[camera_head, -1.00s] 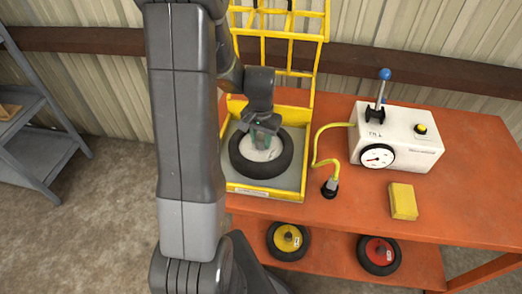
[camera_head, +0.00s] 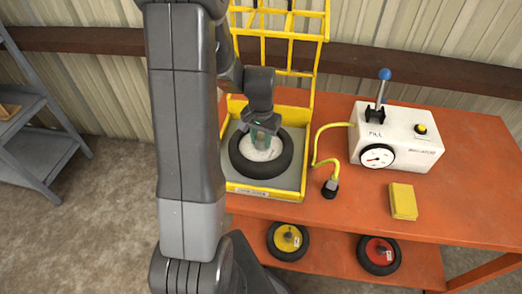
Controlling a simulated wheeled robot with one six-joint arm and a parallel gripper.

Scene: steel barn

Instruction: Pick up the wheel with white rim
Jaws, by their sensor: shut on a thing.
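The wheel with white rim (camera_head: 244,167) has a black tyre and lies flat in the yellow-edged tray (camera_head: 257,192) on the orange table. My gripper (camera_head: 262,143) points down at the middle of the wheel and is shut on it at the white rim. No gap between the wheel and the tray floor can be made out.
A yellow cage frame (camera_head: 309,75) rises behind the tray. A white box with gauge and lever (camera_head: 410,150), a yellow hose (camera_head: 317,150) and a yellow block (camera_head: 403,201) stand to the right. Yellow-rimmed (camera_head: 287,240) and red-rimmed (camera_head: 379,254) wheels lie on the lower shelf.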

